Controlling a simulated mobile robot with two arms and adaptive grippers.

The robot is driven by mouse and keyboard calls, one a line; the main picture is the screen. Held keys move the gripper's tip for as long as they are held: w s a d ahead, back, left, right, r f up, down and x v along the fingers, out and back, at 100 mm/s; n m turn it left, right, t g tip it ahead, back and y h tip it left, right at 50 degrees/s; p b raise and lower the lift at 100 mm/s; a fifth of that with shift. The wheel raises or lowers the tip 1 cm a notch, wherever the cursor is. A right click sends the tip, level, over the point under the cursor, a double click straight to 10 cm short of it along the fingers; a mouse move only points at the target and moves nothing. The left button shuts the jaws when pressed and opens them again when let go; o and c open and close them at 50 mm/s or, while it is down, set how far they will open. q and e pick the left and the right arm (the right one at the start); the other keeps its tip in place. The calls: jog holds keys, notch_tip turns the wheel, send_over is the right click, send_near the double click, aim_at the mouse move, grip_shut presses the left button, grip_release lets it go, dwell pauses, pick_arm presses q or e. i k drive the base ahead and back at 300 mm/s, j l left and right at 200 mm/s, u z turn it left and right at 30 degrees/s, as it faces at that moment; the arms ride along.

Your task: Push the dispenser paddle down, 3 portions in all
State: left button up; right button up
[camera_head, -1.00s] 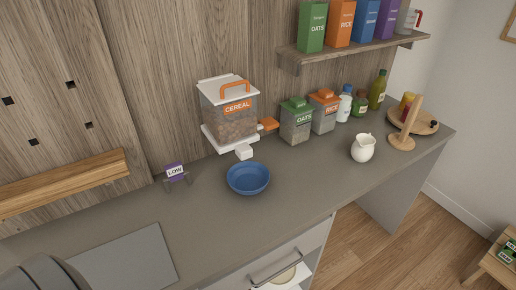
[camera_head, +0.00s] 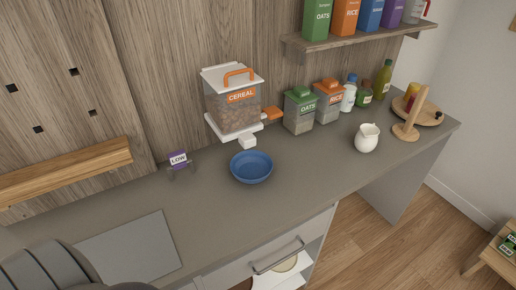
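The cereal dispenser (camera_head: 234,106) is on the wall above the counter, with a clear bin of brown cereal, a white lid and an orange handle. Its orange paddle (camera_head: 273,114) sticks out at the right side of the base. The white spout (camera_head: 247,143) points down over a blue bowl (camera_head: 251,167) on the counter. The bowl looks empty. A dark grey rounded shape at the bottom left looks like part of my arm. Neither gripper shows in view.
An oats jar (camera_head: 299,113) and a rice jar (camera_head: 328,101) stand right of the paddle. A white jug (camera_head: 367,138) is farther right. A small "LOW" sign (camera_head: 179,160) stands left of the bowl. A grey board (camera_head: 129,251) lies front left. A shelf (camera_head: 357,36) hangs above.

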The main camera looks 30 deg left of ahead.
aim_at(272, 112)
jog(key=i+l+u, duration=0.15)
jog(key=u, duration=1.25)
jog(key=i+l+u, duration=0.1)
jog(key=l+u, duration=0.35)
jog(key=l, duration=0.35)
jog(key=l+u, duration=0.45)
jog(key=l, duration=0.3)
jog(key=k+l+u, duration=0.2)
jog(key=l+u, duration=0.25)
jog(key=l, duration=0.3)
jog(key=k+l, duration=0.1)
jog(key=l, duration=0.35)
jog(key=k+l, duration=0.15)
jog(key=l, duration=0.25)
